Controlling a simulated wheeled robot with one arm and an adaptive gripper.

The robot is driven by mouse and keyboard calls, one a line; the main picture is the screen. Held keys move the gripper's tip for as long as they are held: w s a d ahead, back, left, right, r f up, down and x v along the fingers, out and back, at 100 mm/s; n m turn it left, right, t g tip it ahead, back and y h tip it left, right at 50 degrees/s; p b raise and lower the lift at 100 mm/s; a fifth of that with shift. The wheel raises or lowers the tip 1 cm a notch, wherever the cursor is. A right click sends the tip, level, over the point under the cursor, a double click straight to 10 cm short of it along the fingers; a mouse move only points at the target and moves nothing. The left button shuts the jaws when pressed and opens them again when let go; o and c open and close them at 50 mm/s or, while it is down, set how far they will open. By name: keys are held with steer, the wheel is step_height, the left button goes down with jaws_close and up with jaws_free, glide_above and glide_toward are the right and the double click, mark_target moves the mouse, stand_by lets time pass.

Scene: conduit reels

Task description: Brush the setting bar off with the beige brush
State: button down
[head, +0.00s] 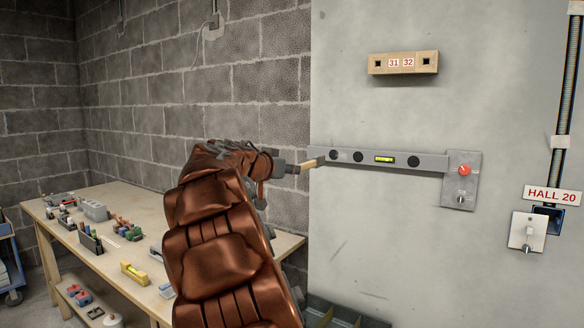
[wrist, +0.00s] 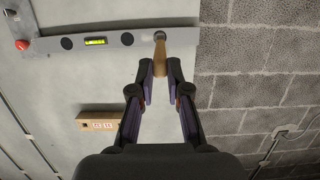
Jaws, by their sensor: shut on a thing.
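The setting bar (head: 425,161) is a grey level-like bar with dark round holes and a yellow-green vial, fixed horizontally on the pale wall panel. It also shows upside down in the wrist view (wrist: 122,40). My gripper (head: 288,168) is at the bar's left end in the head view. It is shut on the beige brush (wrist: 161,54), seen between the fingertips in the wrist view. The brush (head: 312,163) points at the bar's left end, and its dark tip overlaps the bar there. I cannot tell whether the bristles touch it.
A beige block (head: 403,62) labelled 31 and 32 sits above. A wooden workbench (head: 105,262) with small parts stands at the left. A grey bin (head: 335,312) is below the panel.

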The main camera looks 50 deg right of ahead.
mark_target(305, 164)
steer(key=shift+s+d+r+p, duration=0.2)
steer(key=shift+d+p, duration=0.1)
steer(key=shift+d, duration=0.15)
steer(key=shift+s+d+r+p, duration=0.15)
steer(key=shift+d+p, duration=0.1)
steer(key=shift+d, duration=0.2)
steer(key=d+p, duration=0.1)
steer(key=d, duration=0.1)
steer(key=d+p, duration=0.1)
steer(key=shift+w+d, duration=0.2)
steer(key=shift+d, duration=0.15)
steer(key=shift+d+f+p, duration=0.15)
steer(key=shift+d+p, duration=0.15)
steer(key=shift+p, duration=0.05)
steer(key=shift+d, duration=0.6)
